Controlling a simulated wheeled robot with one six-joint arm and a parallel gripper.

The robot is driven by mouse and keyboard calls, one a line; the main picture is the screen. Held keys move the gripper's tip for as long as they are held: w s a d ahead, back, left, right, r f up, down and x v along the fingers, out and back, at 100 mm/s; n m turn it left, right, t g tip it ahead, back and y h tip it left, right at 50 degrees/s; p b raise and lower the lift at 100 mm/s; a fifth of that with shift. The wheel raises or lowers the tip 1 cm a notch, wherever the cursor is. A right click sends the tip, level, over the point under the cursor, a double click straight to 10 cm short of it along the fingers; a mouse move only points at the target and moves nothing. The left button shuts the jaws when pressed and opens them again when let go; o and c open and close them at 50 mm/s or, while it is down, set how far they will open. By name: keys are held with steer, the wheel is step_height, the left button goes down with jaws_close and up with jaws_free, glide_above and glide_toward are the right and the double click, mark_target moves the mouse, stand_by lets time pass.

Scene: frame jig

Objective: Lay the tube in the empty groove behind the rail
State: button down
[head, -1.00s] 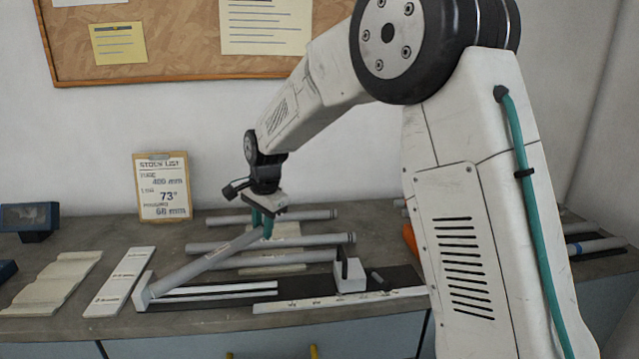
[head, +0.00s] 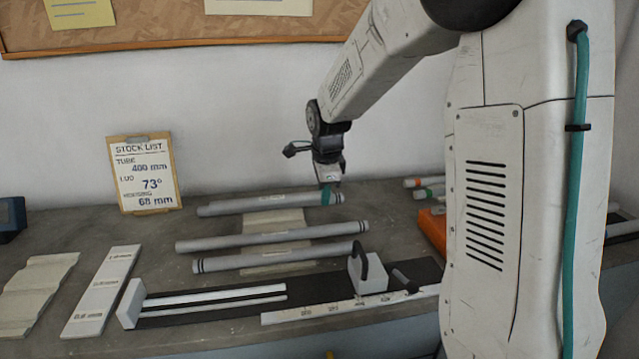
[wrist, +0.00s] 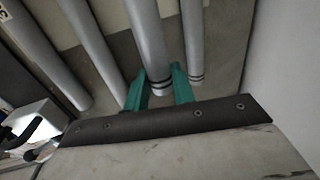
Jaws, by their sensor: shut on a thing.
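My gripper (head: 327,195) is at the back of the bench, its teal fingers shut around a grey tube (wrist: 148,40) near its dark-banded end. Two more tubes lie nearer, a middle one (head: 270,237) and a front one (head: 275,259). Whether the held tube touches its support is unclear. The black jig (head: 320,292) bears a slim white rail (head: 215,298).
The jig has a white end block (head: 131,304) at left and a white block with a black handle (head: 367,272) at right. A stock list clipboard (head: 146,174) stands by the wall. An orange box (head: 432,230) is right of the tubes.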

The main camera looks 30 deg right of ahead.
mark_target(324, 221)
steer(key=shift+f, duration=2.6)
steer(key=c, duration=1.1)
jaws_free()
steer(key=r, duration=0.2)
steer(key=s+r, duration=0.1)
steer(key=r, duration=0.4)
steer(key=shift+s+a+r, duration=0.25)
steer(key=shift+a+r, duration=0.05)
